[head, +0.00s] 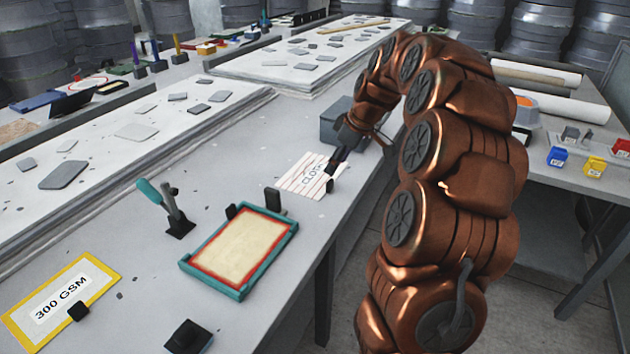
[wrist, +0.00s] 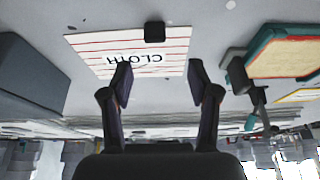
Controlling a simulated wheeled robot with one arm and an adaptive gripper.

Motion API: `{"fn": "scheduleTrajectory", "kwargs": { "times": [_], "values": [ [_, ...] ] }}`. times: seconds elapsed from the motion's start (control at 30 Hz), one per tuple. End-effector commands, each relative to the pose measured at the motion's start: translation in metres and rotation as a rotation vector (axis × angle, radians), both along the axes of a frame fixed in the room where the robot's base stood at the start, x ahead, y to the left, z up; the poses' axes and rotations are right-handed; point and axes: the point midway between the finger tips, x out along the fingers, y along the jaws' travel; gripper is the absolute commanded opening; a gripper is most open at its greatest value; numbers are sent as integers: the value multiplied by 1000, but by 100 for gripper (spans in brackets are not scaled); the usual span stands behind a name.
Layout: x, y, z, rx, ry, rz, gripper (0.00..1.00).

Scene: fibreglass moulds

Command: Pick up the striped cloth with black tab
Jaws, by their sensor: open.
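The striped cloth (head: 303,182) is a flat white piece with red stripes and the word CLOTH, lying near the right edge of the grey table. Its black tab (head: 330,186) sits at its near right side. In the wrist view the cloth (wrist: 95,43) lies beyond my fingertips, with the black tab (wrist: 154,32) at its upper edge. My gripper (wrist: 158,80) is open and empty, its two fingers apart at the cloth's lettered edge. In the head view my gripper (head: 335,165) is over the cloth's right part. Contact with the cloth cannot be told.
A grey box (head: 338,122) stands close behind the cloth. A teal-framed tray (head: 212,263) with black blocks lies in front, beside a teal-handled clamp (head: 172,208). A yellow 300 GSM card (head: 22,318) lies at front left. Bare table surrounds the cloth's left side.

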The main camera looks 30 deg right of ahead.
Motion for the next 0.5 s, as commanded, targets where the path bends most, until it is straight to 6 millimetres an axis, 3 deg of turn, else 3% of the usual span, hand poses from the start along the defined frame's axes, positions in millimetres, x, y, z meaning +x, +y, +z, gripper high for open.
{"fn": "scheduleTrajectory", "kwargs": {
  "times": [0.13,0.5],
  "values": [
    [4,-8,-7,-5,-10,2,60],
    [12,-2,-34,-4,-6,4,60]
  ]
}}
